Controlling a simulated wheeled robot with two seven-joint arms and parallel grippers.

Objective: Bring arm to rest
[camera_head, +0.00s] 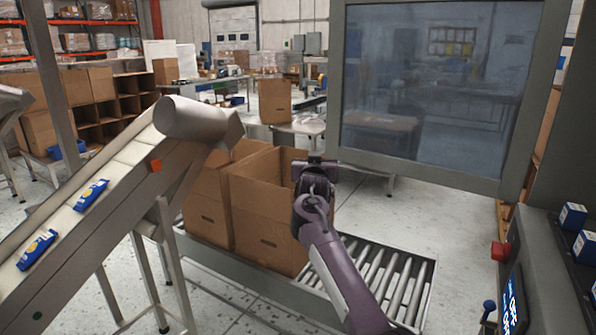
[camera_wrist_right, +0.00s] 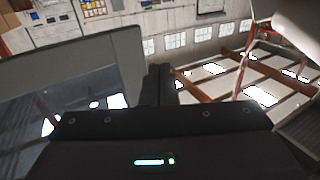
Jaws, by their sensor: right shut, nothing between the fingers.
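My right arm reaches up from the bottom of the head view. Its gripper (camera_head: 316,160) is raised in front of the open cardboard box on the roller conveyor. The wrist view shows the dark gripper fingers (camera_wrist_right: 160,84) together, with nothing held between them. My left gripper is not in view.
Two open cardboard boxes (camera_head: 268,243) stand on the roller conveyor (camera_head: 385,282). An inclined belt (camera_head: 105,205) at left carries blue packets (camera_head: 91,195). A large framed panel (camera_head: 430,85) stands to the right of the gripper. A control console (camera_head: 545,270) with small blue boxes is at far right.

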